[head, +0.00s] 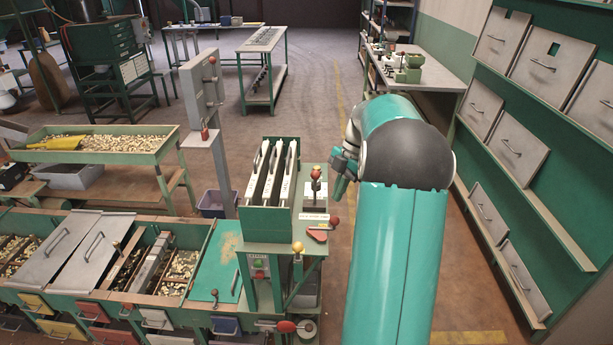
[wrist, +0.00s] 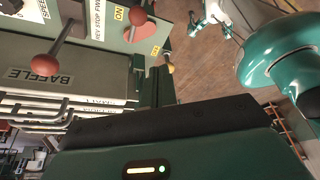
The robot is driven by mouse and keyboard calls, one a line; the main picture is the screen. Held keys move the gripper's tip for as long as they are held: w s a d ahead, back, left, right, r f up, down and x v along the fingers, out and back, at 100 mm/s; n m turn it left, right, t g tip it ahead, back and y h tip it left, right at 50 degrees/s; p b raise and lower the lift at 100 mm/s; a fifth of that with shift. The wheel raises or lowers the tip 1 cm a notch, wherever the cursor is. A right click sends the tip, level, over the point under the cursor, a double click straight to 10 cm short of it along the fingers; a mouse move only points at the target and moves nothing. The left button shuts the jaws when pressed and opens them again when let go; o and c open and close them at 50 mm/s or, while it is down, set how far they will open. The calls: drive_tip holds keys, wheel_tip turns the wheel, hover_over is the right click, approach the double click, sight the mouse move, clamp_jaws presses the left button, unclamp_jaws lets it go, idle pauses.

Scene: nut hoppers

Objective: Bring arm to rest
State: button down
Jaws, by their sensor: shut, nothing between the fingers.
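My arm (head: 400,230), teal with a dark grey joint, reaches forward at the right of the head view. My gripper (head: 341,186) shows small and partly hidden behind the arm, to the right of the lever panel. It is shut and empty. In the wrist view the green gripper housing with a black edge and small lights fills the bottom; the fingertips cannot be made out there.
A green machine with upright grey plates (head: 270,177) stands left of my gripper, with a red-knobbed lever (head: 315,174) close by. The wrist view shows a "BAFFLE" plate (wrist: 40,76) and red knobs (wrist: 138,15). Grey-doored green shelving (head: 520,150) is at right. Hoppers of nuts (head: 180,272) lie left.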

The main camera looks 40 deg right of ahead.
drive_tip(key=shift+s, duration=0.1)
drive_tip(key=s+a+r+m+t+h, duration=0.15)
drive_tip(key=a+r+m, duration=0.25)
drive_tip(key=a, duration=0.6)
drive_tip(key=a+r+m+g+h, duration=0.1)
drive_tip(key=a+r+m+h, duration=0.3)
drive_tip(key=a, duration=0.6)
drive_tip(key=s+a+m+t+y, duration=0.1)
drive_tip(key=s+a+m+t, duration=0.3)
drive_tip(key=s+a+m, duration=0.4)
drive_tip(key=shift+s+a+m+t, duration=0.35)
drive_tip(key=shift+s+a, duration=2.5)
drive_tip(key=shift+a, duration=1.15)
